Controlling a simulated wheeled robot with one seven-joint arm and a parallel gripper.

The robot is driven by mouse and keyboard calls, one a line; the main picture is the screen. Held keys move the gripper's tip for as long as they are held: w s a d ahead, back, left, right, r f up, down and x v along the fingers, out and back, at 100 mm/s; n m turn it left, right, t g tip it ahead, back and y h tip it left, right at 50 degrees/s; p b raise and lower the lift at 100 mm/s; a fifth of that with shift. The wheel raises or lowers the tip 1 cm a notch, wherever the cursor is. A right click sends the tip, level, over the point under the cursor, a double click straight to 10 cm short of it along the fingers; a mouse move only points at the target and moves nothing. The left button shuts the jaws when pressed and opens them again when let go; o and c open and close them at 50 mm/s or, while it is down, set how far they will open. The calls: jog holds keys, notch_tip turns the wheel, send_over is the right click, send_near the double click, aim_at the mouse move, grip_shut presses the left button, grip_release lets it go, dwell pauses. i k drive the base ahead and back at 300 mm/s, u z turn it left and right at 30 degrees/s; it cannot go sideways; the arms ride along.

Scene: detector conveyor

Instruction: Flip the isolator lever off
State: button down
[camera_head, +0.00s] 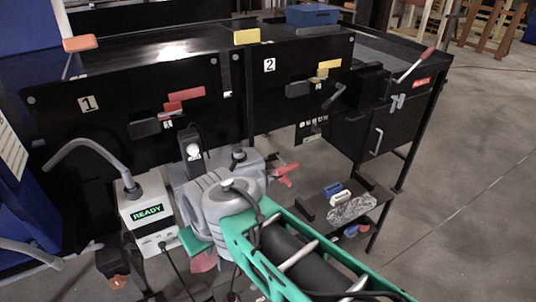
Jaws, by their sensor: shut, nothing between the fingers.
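A lever with a grey rod and a red grip (427,53) stands at the right end of the black machine and slants up to the right. It looks like the isolator lever. My green and grey arm (245,235) reaches in from the lower right. A small red-fingered part (285,174) beyond its grey joint looks like my gripper, partly hidden. It appears shut and holds nothing visible. It is left of the lever and lower in the picture, clearly apart from it.
Panel 1 (60,125) has a red handle (185,97); panel 2 (290,105) has a yellow one (327,66). A box reading READY (147,212) stands lower left. A blue bin (311,15) sits on top. Open floor (470,170) lies right.

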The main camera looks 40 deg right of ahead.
aim_at(295, 165)
jog(key=z, duration=0.6)
jog(key=k, duration=1.3)
jog(key=z, duration=0.3)
jog(key=i, duration=1.65)
jog(key=u, duration=0.7)
